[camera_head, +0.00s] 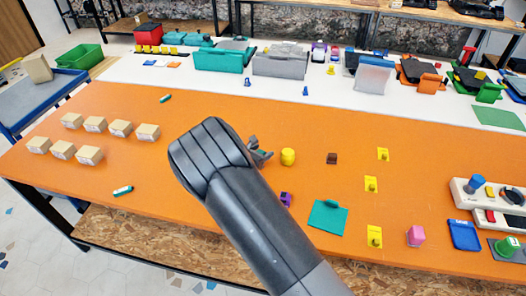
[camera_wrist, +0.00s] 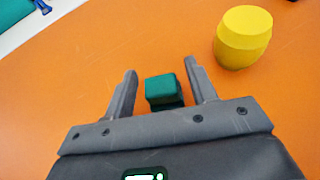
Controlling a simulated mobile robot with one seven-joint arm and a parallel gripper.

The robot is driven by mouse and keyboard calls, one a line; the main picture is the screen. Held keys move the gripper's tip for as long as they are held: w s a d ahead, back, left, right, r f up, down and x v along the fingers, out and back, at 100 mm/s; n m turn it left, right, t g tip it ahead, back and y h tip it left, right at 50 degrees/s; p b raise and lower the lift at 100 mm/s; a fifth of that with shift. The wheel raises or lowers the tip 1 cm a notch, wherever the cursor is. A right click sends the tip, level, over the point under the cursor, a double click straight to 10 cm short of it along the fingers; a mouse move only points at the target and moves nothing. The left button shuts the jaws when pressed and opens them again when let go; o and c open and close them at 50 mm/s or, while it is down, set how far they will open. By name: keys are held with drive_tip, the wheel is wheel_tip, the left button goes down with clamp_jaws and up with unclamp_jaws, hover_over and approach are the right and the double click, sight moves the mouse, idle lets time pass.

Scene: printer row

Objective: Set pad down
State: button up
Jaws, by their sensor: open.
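A small dark green block (camera_wrist: 161,88) with a darker lower part stands on the orange table, between the fingers of my gripper (camera_wrist: 160,70) in the wrist view. The fingers are open, with a gap on each side of it. In the head view my gripper (camera_head: 260,150) is low over the table's middle, partly behind my arm, and the block is hidden there. A flat teal square (camera_head: 327,217) lies on the table to the right of my arm. I cannot tell which of these is the pad.
A yellow barrel-shaped piece (camera_head: 288,157) stands just right of my gripper; it also shows in the wrist view (camera_wrist: 243,38). A purple piece (camera_head: 286,199) lies close to my arm. Several cardboard boxes (camera_head: 120,128) stand left. Bare orange table lies between them and my arm.

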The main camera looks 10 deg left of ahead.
drive_tip(key=v, duration=1)
drive_tip(key=shift+s+a, duration=0.15)
drive_tip(key=shift+s, duration=0.05)
drive_tip(key=s+d+r+m+g, duration=0.2)
drive_tip(key=d+r+m, duration=0.3)
drive_tip(key=d, duration=0.3)
drive_tip(key=s+d+r+m+g+h, duration=0.1)
drive_tip(key=d+r+m+g, duration=0.3)
drive_tip(key=d, duration=0.5)
drive_tip(key=s+d+r+m+g, duration=0.1)
drive_tip(key=s+d+r+m, duration=0.1)
drive_tip(key=d+r+m, duration=0.5)
drive_tip(key=s+d+r+m+y, duration=0.2)
drive_tip(key=s+d+r+m, duration=0.1)
drive_tip(key=s+m, duration=0.2)
drive_tip(key=s+d+r+m+y, duration=0.2)
drive_tip(key=s+d+r+m, duration=0.1)
drive_tip(key=s, duration=0.7)
drive_tip(key=s+d+r+m+y, duration=0.2)
drive_tip(key=s+d+r+m, duration=0.1)
drive_tip(key=s+d+m, duration=0.2)
drive_tip(key=s+m, duration=0.2)
drive_tip(key=shift+d+m, duration=0.25)
drive_tip(key=shift+m, duration=0.05)
